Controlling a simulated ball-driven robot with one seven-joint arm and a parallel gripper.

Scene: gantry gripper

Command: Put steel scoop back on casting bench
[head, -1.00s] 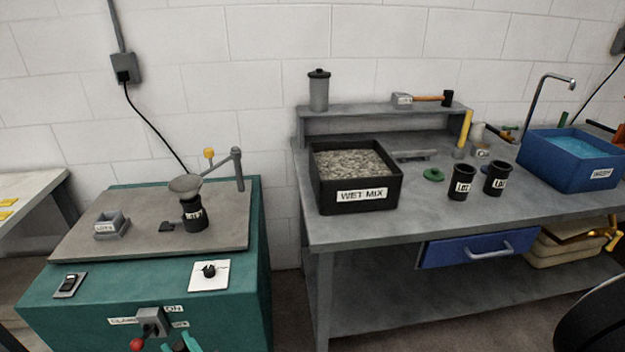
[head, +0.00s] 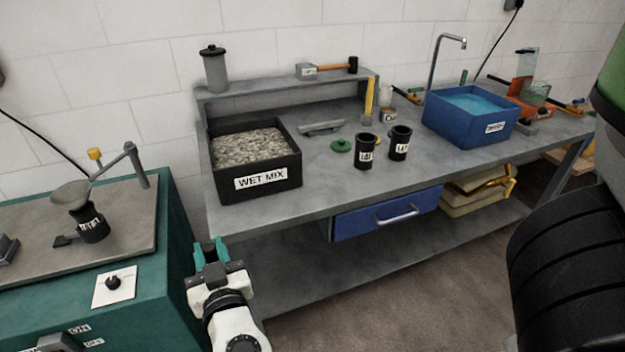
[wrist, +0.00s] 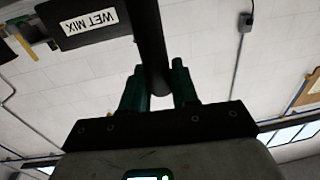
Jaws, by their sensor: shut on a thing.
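My gripper (head: 209,248) is in front of the left end of the grey steel bench (head: 310,185), below its top. In the wrist view my gripper (wrist: 158,85) has its green fingers on either side of a dark rod (wrist: 149,40). The rod looks like the handle of the steel scoop and runs out of the top of the frame. The scoop's bowl is not visible in either view. I take the bench to be the casting bench. Its black WET MIX bin (head: 285,176) stands at the left end, and the bin also shows upside down in the wrist view (wrist: 115,35).
Two black cups (head: 364,152) (head: 400,144), a green lid (head: 341,146) and a flat grey piece (head: 321,128) stand right of the bin. A blue water tub (head: 465,130) is farther right. A green machine (head: 175,230) stands left. The bench's front middle is clear.

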